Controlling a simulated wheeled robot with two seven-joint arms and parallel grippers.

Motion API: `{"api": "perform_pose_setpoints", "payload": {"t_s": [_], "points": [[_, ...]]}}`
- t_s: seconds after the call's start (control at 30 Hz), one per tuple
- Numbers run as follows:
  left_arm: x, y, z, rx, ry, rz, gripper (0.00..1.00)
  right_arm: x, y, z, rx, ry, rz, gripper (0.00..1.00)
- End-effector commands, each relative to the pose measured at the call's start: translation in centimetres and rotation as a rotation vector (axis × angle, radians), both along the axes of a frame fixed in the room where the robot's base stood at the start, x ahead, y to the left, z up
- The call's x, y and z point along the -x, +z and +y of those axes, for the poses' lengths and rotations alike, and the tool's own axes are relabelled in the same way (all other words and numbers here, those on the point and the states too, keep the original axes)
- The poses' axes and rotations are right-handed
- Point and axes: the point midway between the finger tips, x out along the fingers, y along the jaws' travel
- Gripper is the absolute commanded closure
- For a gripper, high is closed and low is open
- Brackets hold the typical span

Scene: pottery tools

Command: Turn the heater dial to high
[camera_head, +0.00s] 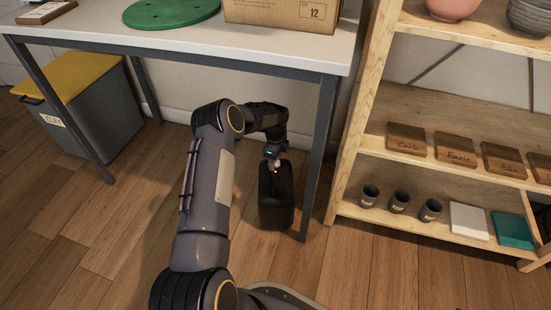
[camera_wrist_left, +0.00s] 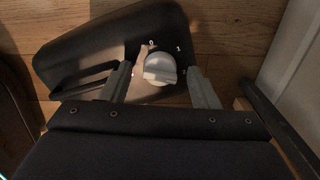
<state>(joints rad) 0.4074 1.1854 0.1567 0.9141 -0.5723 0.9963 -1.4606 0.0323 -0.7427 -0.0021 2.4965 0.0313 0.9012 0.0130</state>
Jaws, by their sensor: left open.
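The heater (camera_head: 276,205) is a small black box standing on the floor under the table, beside its right front leg. Its dark top also shows in the left wrist view (camera_wrist_left: 95,50). The white round dial (camera_wrist_left: 160,70) sits on that top, with a "0" mark above it and a "1" at its upper right; another mark at the right is partly hidden. Which mark the dial points to is unclear. My left gripper (camera_head: 273,158) is above the heater. In the wrist view its open fingers (camera_wrist_left: 162,76) stand on either side of the dial; contact cannot be told. My right gripper is not in view.
The table (camera_head: 200,50) stands over the heater, its leg (camera_head: 319,160) close to the right. A wooden shelf (camera_head: 345,150) with cups and plaques stands further right. A grey bin with a yellow lid (camera_head: 80,85) is at left. Floor in front is clear.

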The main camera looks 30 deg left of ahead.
Motion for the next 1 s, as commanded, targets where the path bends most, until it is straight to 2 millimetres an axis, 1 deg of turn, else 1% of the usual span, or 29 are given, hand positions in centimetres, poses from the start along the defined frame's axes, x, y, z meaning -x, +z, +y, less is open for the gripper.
{"api": "perform_pose_setpoints", "payload": {"t_s": [0.17,0.4,0.5,0.6,1.0], "points": [[-0.1,2.2,0.0,-0.001,-0.001,-0.002,0.45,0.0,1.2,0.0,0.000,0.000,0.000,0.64],[-0.1,6.4,0.0,0.000,0.000,-0.002,0.45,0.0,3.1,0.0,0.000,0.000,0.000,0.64],[0.0,7.4,0.0,0.000,0.000,-0.001,0.45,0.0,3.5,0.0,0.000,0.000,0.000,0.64],[0.0,7.7,0.0,0.000,0.000,0.000,0.45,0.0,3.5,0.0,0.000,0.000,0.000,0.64],[0.0,7.6,0.0,0.000,0.000,-0.001,0.45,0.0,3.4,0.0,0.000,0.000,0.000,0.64]]}}
